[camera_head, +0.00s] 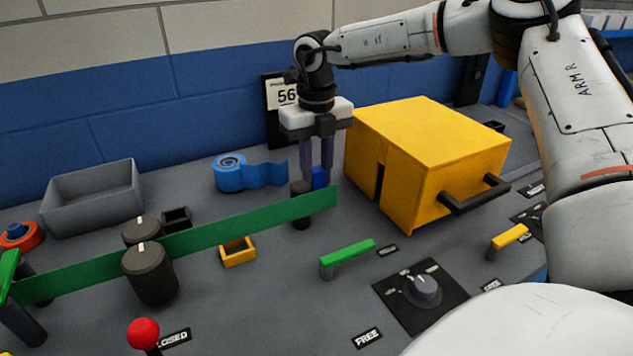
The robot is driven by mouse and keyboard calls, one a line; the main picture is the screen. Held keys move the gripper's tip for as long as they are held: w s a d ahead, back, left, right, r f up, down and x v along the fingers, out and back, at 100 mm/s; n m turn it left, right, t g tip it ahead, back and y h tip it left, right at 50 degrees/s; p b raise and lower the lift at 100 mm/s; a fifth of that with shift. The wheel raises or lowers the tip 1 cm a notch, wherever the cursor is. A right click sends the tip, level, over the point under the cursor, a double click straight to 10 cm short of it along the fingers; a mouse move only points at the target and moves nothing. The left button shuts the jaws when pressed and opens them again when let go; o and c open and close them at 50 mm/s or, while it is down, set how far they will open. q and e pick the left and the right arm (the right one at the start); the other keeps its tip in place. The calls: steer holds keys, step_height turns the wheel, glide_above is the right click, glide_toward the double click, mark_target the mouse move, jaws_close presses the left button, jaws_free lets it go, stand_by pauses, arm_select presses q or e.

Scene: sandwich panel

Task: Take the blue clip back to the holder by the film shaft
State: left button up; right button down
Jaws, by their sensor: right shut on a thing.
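My right gripper (316,181) points down beside the left face of the yellow box, behind the right end of the green film. It is shut on the blue clip (319,178), a small blue piece between its fingers. The clip's lower part is hidden behind the film. The green film (235,230) runs from the lower left to a dark post (301,206) just left of the clip. Two small square holders stand near the film: a black one (177,219) behind it and a yellow one (238,251) in front. My left gripper is not in view.
A yellow box (430,140) with a black handle stands right of the gripper. A blue tape roll (230,172) and grey bin (92,198) are at the back left. Dark knobs (150,273), a red ball lever (143,333) and a green handle (348,254) stand in front.

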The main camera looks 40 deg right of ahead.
mark_target(316, 169)
step_height(316, 169, up, 10)
steer(key=shift+r, duration=0.1)
stand_by(0.4)
steer(key=shift+r+p, duration=0.4)
steer(key=shift+p, duration=0.3)
